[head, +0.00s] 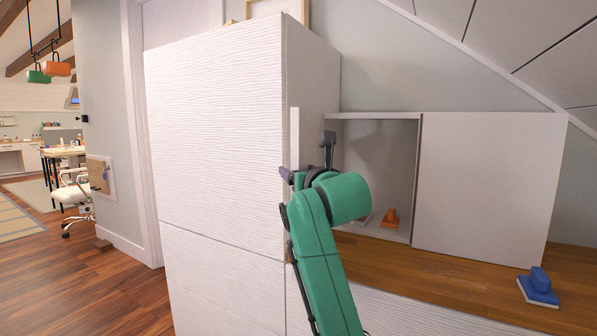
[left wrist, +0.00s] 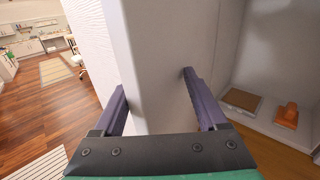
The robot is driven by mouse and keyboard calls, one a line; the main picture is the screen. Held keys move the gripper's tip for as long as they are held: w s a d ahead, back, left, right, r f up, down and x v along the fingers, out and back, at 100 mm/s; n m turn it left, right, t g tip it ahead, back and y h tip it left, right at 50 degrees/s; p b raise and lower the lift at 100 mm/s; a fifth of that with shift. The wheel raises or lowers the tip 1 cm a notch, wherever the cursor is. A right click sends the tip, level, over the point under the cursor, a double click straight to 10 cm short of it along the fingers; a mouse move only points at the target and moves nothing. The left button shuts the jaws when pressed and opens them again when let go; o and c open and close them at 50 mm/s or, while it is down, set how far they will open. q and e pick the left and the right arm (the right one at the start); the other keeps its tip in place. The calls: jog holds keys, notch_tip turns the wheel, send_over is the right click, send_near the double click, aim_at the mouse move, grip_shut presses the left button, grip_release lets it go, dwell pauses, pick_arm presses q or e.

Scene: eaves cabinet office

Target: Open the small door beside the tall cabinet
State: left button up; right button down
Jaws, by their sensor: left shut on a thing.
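The tall cabinet (head: 215,130) is white with a wavy front and stands left of centre in the head view. Beside it is a low cabinet with an open compartment (head: 375,165). Its small white door (head: 294,135) shows nearly edge-on, standing out from the opening next to the tall cabinet's corner. My left gripper (head: 306,165) is at this door. In the left wrist view, the purple fingers of my left gripper (left wrist: 156,98) lie on either side of the white door panel (left wrist: 160,55), shut on it. My green forearm hides the door's lower part. My right gripper is not in view.
An orange object (head: 390,217) sits inside the compartment; a flat box (left wrist: 243,100) shows beside it. A closed white panel (head: 487,185) covers the right side. A blue object (head: 538,287) lies on the wooden top (head: 450,283). Wooden floor is open at left.

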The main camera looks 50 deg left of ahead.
pick_arm(q)
jog(key=shift+f, duration=0.25)
jog(key=b+v, duration=0.1)
jog(key=v, duration=1.3)
jog(key=shift+d+r, duration=0.3)
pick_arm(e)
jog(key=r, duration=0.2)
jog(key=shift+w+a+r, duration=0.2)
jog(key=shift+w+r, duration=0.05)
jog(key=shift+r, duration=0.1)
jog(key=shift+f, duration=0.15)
